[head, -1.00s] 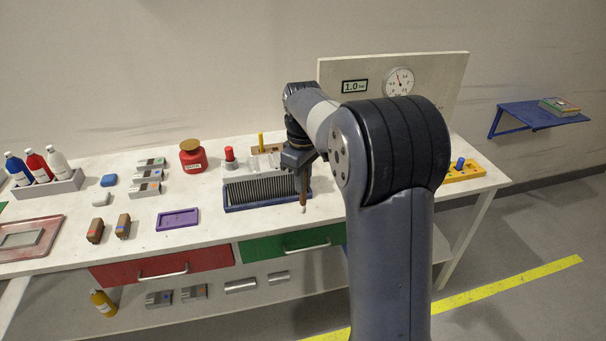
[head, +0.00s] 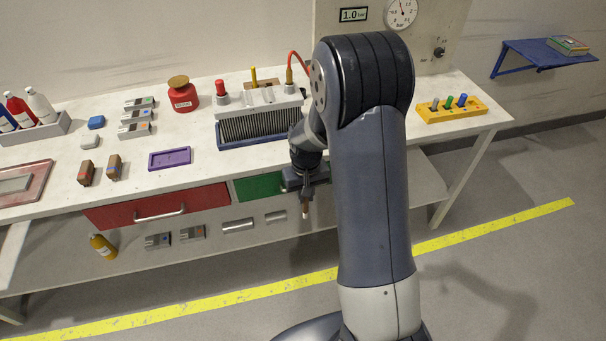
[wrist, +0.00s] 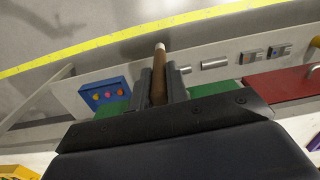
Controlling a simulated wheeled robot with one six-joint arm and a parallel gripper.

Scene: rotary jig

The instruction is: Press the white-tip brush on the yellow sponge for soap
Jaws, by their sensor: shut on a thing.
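My gripper (head: 305,192) is in front of the workbench's front edge, near the green drawer. It is shut on the brush (head: 305,208), which hangs downward from the fingers. In the wrist view the brush (wrist: 159,78) shows a brown handle between the two fingers (wrist: 161,85) and a white tip pointing away from the camera. The tip appears free of contact. I cannot make out a yellow sponge in either view.
The green drawer (head: 259,186) and red drawer (head: 160,205) are just behind and left of my gripper. A lower shelf holds metal parts and a yellow bottle (head: 103,246). A yellow peg block (head: 451,110) stands on the bench at right. The wrist view shows a blue box (wrist: 104,94).

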